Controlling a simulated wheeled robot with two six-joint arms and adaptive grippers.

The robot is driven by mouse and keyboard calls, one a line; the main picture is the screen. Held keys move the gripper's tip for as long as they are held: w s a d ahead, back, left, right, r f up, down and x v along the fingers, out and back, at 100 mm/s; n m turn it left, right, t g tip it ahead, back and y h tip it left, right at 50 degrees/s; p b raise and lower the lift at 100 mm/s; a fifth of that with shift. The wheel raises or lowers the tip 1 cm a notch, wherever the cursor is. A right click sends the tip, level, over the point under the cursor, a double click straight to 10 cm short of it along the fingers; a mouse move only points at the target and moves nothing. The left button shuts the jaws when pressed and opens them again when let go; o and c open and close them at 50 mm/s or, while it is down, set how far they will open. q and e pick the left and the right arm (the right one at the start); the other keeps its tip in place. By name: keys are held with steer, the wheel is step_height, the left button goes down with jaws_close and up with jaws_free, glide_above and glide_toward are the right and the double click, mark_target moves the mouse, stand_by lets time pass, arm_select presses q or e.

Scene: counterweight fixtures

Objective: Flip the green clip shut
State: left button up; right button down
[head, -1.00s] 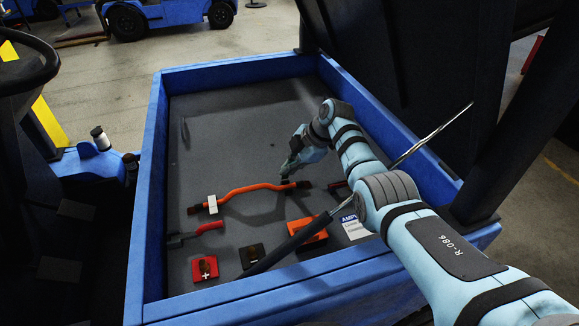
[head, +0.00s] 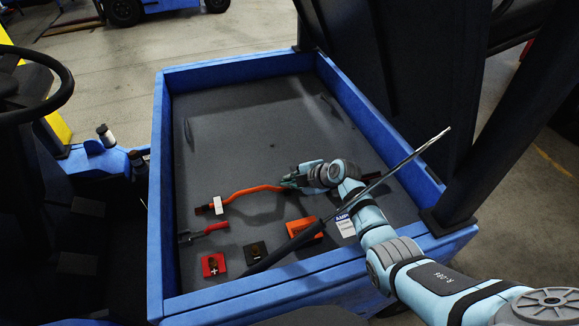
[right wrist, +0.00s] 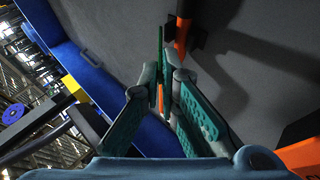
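The green clip (right wrist: 160,45) shows in the right wrist view as a thin green strip, edge-on, between and just beyond my right fingertips. My right gripper (right wrist: 163,80) has its fingers close together with a narrow gap; I cannot tell whether they press on the strip. In the head view my right gripper (head: 287,181) is at the right end of the orange cable (head: 245,191) and hides the clip there. The cable also shows beyond the fingertips in the right wrist view (right wrist: 183,35). My left gripper is not in view.
The blue-walled bed (head: 157,200) has a grey floor, clear at the back. Near its front lie a red-handled tool (head: 214,228), a red block (head: 213,264), a dark block (head: 255,252), an orange block (head: 302,228) and a white label (head: 345,226).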

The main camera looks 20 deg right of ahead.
steer(key=shift+s+f+n+t+b, duration=0.35)
steer(key=shift+s+f+t, duration=0.25)
steer(key=shift+t, duration=0.5)
steer(key=c, duration=2.3)
jaws_free()
steer(key=o, duration=0.5)
steer(key=shift+f, duration=0.1)
steer(key=shift+c, duration=0.2)
steer(key=v, duration=1.2)
